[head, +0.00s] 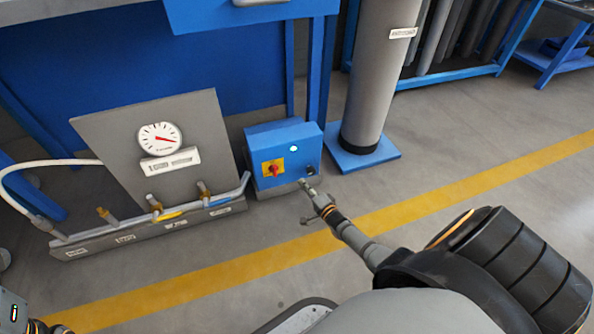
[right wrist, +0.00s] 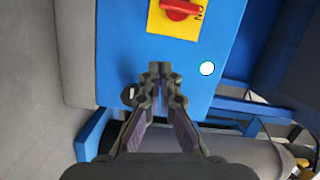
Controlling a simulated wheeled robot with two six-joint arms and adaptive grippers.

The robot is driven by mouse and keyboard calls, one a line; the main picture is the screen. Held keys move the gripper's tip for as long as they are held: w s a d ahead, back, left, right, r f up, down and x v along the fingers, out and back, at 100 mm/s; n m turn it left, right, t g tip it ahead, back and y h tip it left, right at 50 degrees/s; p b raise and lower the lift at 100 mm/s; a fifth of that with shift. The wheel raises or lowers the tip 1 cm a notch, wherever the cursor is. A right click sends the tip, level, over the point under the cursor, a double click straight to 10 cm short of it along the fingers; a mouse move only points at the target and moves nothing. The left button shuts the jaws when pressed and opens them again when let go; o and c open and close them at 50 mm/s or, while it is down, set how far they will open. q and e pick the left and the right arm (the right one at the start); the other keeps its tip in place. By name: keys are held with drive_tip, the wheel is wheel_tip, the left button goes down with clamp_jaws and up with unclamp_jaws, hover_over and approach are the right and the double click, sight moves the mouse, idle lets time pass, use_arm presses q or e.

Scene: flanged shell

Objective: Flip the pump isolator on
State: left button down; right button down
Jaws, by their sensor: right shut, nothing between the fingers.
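The pump isolator is a red rotary handle (head: 274,170) on a yellow plate (head: 267,173), fixed to the front of a blue box (head: 259,142). In the right wrist view the red handle (right wrist: 180,9) and yellow plate (right wrist: 172,27) are at the top edge, partly cut off, with small lettering beside the handle. My right gripper (head: 305,184) is shut and empty in front of the box's lower right part. In the right wrist view its fingertips (right wrist: 160,68) lie over the blue face, clear of the handle. I cannot tell whether they touch the box. My left gripper is out of view.
A white round lamp (right wrist: 207,68) and a small dark fitting (right wrist: 128,96) are on the box face. A gauge panel (head: 193,118) with pipes stands left of the box. A grey column (head: 380,80) on a blue base (head: 364,158) stands right. The floor in front is open.

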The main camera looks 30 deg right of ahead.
drive_tip(key=s, duration=0.3)
drive_tip(key=shift+p, duration=0.3)
drive_tip(key=shift+w, duration=0.1)
